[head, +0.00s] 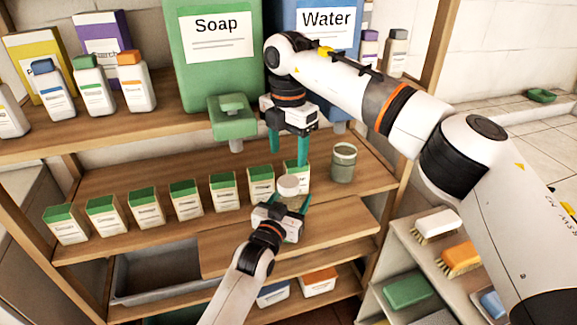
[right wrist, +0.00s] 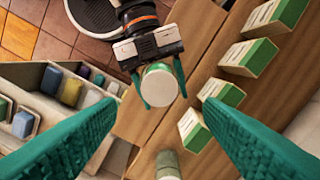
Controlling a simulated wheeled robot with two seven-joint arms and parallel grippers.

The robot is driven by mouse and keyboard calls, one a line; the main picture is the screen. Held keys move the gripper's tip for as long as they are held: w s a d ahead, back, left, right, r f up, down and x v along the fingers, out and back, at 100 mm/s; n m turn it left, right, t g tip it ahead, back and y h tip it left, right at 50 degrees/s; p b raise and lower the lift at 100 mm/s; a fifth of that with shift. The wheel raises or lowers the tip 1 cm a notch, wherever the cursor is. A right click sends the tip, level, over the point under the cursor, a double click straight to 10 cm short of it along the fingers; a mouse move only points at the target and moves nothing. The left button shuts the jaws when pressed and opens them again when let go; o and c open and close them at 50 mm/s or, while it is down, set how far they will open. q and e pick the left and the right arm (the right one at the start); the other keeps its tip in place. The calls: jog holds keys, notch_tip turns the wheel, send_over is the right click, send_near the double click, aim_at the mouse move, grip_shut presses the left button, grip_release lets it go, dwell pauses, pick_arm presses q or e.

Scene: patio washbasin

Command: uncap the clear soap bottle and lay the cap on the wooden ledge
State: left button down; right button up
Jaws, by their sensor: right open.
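The clear soap bottle (head: 293,202) stands upright above the front of the wooden shelf, with a white cap (head: 288,184) on top. The cap shows from above in the right wrist view (right wrist: 159,85). My left gripper (head: 290,199) reaches in from below with a finger on each side of the bottle, shut on it. My right gripper (head: 288,158) is open and empty, pointing down above the cap; its fingers lie to either side of the cap in the wrist view, apart from it. The wooden ledge (head: 335,232) appears to be the bare board in front, lower right.
A row of green-topped cartons (head: 184,197) stands on the shelf left of the bottle. A greenish jar (head: 343,165) stands to the right. A green soap dispenser (head: 232,122) hangs close left of my right gripper. Brushes (head: 436,226) lie on a rack at right.

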aim_at(288, 181)
jog(key=m, duration=0.5)
jog(key=shift+m, duration=0.4)
jog(key=m, duration=0.4)
jog(key=shift+m, duration=0.4)
jog(key=shift+f, duration=4.05)
